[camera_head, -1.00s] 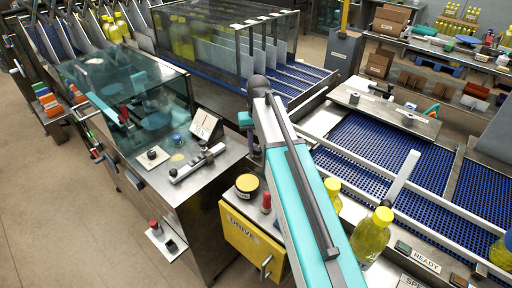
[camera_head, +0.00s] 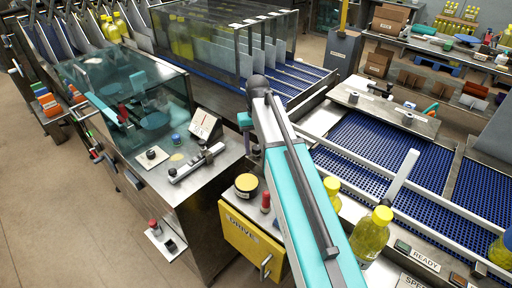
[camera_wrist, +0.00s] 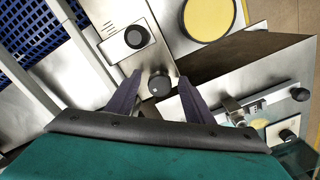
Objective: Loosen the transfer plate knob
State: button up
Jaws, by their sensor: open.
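A dark round knob (camera_wrist: 160,84) sits on a bare metal plate (camera_wrist: 150,65) in the wrist view. My gripper (camera_wrist: 159,77) is open, with one dark finger on each side of this knob. A gap shows between the knob and each finger; I cannot tell how far the fingertips are above the plate. A second black knob (camera_wrist: 136,37) on a white label lies just beyond, outside the fingers. I see no lettering that tells which is the transfer plate knob. In the head view my arm hides the fingers and the knob between them.
A yellow disc with a dark rim (camera_wrist: 208,15) is close beyond the fingers. A blue conveyor (camera_wrist: 35,35) lies to the left. In the head view, a yellow DRIVE cabinet (camera_head: 250,245) and yellow bottles (camera_head: 371,236) flank my arm. A clear guard box (camera_head: 130,95) stands at left.

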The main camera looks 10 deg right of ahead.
aim_at(257, 147)
jog(key=shift+r, duration=0.1)
notch_tip(257, 147, up, 14)
jog(key=p, duration=0.6)
jog(key=shift+f, duration=0.2)
jog(key=shift+f, duration=0.1)
dwell(0.6)
